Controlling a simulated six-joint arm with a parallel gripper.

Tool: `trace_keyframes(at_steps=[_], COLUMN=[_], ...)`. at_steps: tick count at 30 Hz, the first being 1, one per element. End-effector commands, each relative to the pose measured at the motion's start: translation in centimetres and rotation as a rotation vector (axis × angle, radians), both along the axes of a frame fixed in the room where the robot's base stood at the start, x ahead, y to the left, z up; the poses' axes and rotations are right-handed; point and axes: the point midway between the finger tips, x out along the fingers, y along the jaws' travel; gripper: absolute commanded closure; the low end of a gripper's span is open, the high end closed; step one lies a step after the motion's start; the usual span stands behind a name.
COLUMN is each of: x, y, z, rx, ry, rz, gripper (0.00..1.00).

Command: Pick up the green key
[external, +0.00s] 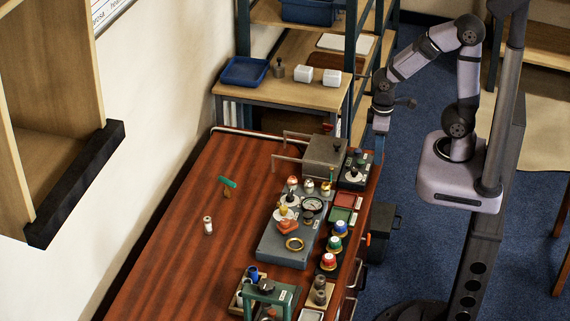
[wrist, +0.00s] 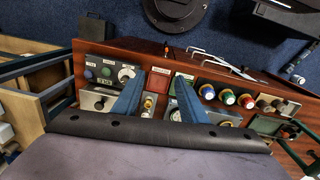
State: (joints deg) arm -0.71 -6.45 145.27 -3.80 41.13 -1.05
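A small green piece (external: 228,182), which looks like the green key, is on the left part of the brown table, with a brownish part at its lower end. It is too small to tell exactly how it rests. My gripper (external: 381,123) is far to its right, raised near the table's right edge. In the wrist view my gripper (wrist: 158,82) has its two blue fingers apart, with nothing held between them. I cannot make out the green key in the wrist view.
A grey panel (external: 268,244) with knobs and a gauge is right of the green piece. A metal box (external: 324,157) with handles stands behind it. A small white-and-brown cylinder (external: 208,225) stands in front of the piece. The table's left side (external: 170,235) is mostly clear.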

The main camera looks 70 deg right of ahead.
Motion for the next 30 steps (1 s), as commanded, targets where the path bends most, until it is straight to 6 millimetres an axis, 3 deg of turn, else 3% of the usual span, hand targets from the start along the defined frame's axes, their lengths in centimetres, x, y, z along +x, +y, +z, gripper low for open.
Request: trace_keyframes(at_steps=[5,8,12,16,20,24,30], x=[3.3,6.6,12.5,18.7,25.0,31.1,36.8], y=[-2.3,-3.9,-5.3,-5.2,-3.4,0.2,6.0], z=[-3.4,-5.2,-7.5,-9.2,-10.8,-12.3,-13.8], rx=[-0.143,-0.264,-0.459,-0.648,-0.848,-1.072,-1.341], ry=[0.001,0.000,0.002,0.006,0.012,0.023,0.038], rz=[0.258,0.473,0.804,1.109,1.404,1.696,1.997], gripper=[0.61,0.61,0.61,0.61,0.61,0.61,0.61])
